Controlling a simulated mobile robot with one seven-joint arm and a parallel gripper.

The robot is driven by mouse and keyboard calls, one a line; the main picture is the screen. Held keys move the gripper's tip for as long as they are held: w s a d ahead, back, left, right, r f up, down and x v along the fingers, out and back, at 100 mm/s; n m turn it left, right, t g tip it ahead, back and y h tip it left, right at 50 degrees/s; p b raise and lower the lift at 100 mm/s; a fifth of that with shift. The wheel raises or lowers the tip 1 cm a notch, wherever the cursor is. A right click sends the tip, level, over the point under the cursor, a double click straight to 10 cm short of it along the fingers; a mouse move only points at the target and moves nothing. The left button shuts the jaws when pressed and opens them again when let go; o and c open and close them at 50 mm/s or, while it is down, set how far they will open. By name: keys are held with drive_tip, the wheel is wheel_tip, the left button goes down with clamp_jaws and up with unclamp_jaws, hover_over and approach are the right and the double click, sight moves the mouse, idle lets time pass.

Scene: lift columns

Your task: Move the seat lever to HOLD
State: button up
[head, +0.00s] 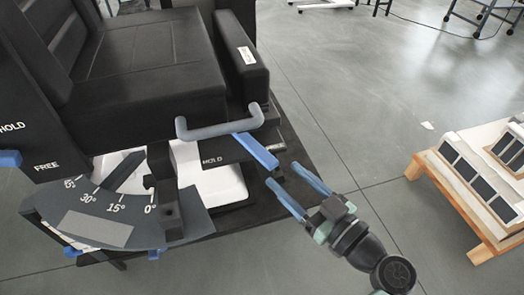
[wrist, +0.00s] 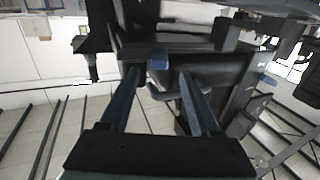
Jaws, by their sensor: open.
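A blue lever (head: 256,152) sticks out from the seat's side, below the black seat cushion (head: 150,65) and beside a HOLD label (head: 212,160). My gripper (head: 283,175) is open, its two blue fingers pointing at the lever's outer end. In the head view the fingertips look close to that end; I see no grip on it. In the wrist view my gripper (wrist: 159,72) is spread wide, and a blue end (wrist: 158,60), probably the lever's, shows between the fingertips, seemingly beyond them. A second blue lever (head: 10,158) is at the far left, near HOLD and FREE labels.
A grey bar handle (head: 220,130) sits just above the blue lever. An angle scale (head: 115,215) with a black pointer arm is at the lower left. A wooden stand (head: 470,185) with dark panels is at the right. The floor between is clear.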

sight(260, 149)
drive_tip(key=b+x, duration=0.1)
drive_tip(key=x, duration=0.9)
drive_tip(key=shift+d, duration=0.1)
clamp_jaws()
drive_tip(key=shift+d, duration=0.1)
idle(1.0)
